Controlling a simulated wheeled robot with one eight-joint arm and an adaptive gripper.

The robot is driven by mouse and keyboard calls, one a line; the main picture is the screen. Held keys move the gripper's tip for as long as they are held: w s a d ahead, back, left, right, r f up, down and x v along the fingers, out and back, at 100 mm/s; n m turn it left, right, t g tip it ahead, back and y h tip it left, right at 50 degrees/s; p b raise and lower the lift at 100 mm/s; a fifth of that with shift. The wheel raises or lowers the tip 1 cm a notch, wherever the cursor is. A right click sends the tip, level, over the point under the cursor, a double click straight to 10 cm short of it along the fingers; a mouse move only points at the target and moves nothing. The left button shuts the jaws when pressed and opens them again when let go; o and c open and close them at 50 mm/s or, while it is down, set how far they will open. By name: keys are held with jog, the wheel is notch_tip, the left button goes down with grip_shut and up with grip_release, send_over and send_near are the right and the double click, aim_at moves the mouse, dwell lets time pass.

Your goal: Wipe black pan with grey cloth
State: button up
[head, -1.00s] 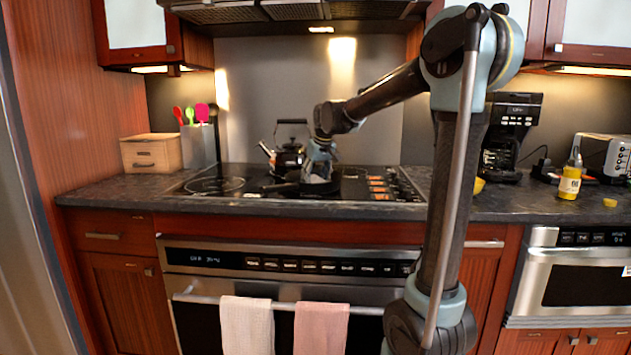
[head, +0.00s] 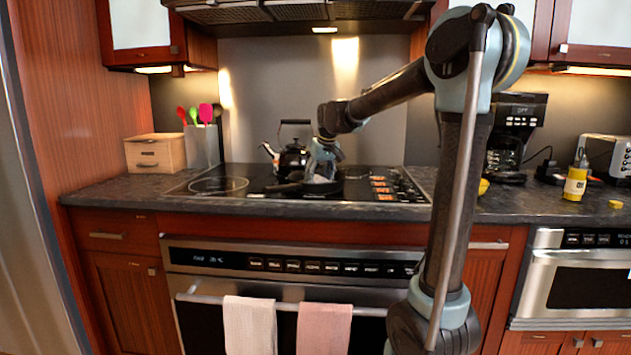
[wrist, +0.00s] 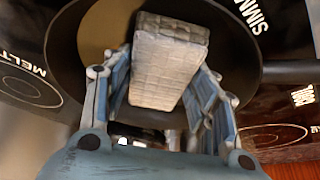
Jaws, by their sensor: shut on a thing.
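The black pan (wrist: 238,45) sits on the cooktop; its handle reaches to the right in the wrist view. A tan-brown patch (wrist: 100,32) shows on the pan's inner surface at the upper left. The grey cloth (wrist: 165,62), a folded pale block, is between the fingers of my gripper (wrist: 160,95). My gripper is shut on it and holds it over the pan's inside. Whether the cloth touches the pan surface is hard to tell. In the head view the pan (head: 288,188) is low and dark, partly hidden by my gripper (head: 321,178).
A black kettle (head: 293,158) stands on the cooktop just behind the pan. A utensil holder (head: 203,147) and wooden box (head: 155,153) stand at the left. A coffee maker (head: 512,140), yellow bottle (head: 575,183) and toaster (head: 610,158) stand at the right. The range hood hangs above.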

jog(key=shift+s+d, duration=0.1)
jog(key=shift+d, duration=0.1)
jog(key=shift+w+a+f, duration=0.1)
jog(key=shift+w+a, duration=0.2)
jog(key=shift+a, duration=0.35)
jog(key=shift+w+a, duration=0.25)
jog(key=shift+a, duration=0.35)
jog(key=shift+s+d, duration=0.3)
jog(key=shift+d, duration=0.35)
jog(key=shift+s+d, duration=0.25)
jog(key=shift+d, duration=0.4)
jog(key=shift+r, duration=0.25)
jog(key=shift+r, duration=0.3)
jog(key=shift+w+a, duration=0.1)
jog(key=shift+w+a+r, duration=0.1)
jog(key=shift+w+a, duration=0.15)
jog(key=shift+w, duration=0.45)
jog(key=shift+r, duration=2.7)
